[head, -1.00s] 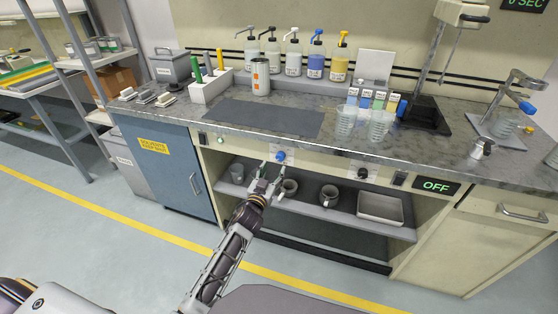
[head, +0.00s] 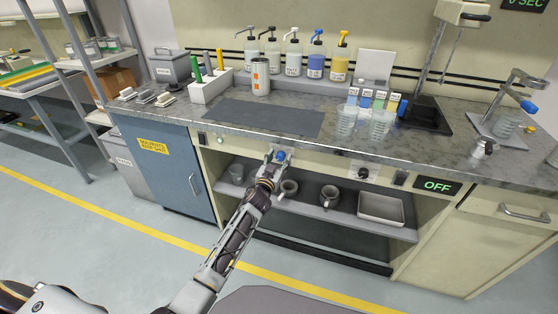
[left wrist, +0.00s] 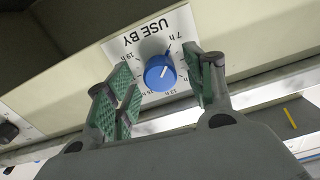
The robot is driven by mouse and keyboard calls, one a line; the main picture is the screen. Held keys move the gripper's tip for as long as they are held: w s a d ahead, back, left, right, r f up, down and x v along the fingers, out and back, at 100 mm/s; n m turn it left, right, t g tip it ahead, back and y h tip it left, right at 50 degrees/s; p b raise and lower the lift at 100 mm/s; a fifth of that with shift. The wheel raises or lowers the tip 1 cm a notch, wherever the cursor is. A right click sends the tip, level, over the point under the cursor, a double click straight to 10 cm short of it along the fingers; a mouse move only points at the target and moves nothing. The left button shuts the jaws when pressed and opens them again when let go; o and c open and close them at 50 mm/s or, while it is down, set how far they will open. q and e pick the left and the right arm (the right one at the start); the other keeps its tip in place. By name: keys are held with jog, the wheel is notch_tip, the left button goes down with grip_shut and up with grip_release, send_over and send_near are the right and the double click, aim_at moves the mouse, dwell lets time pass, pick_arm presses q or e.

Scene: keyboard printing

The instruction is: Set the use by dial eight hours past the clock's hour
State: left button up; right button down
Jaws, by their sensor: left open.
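The blue use by dial (head: 281,155) is on the front panel below the counter edge. In the left wrist view the dial (left wrist: 160,73) sits on a white plate (left wrist: 128,58) that reads USE BY upside down, with hour marks such as 7 h and 19 h around it. A pale pointer line shows on its face; its exact reading is unclear. My left gripper (head: 277,160) is open, its green-padded fingers (left wrist: 160,86) on either side of the dial; contact cannot be told. No clock face shows. My right gripper is not in view.
A second, dark dial (head: 362,173) is farther right on the panel, near the OFF display (head: 437,186). The counter (head: 340,150) overhangs the panel. A shelf below holds mugs (head: 329,195) and a tray (head: 381,208). Pump bottles (head: 316,60) stand at the back.

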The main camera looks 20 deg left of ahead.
pick_arm(q)
jog(key=shift+w, duration=0.3)
jog(key=c, duration=1)
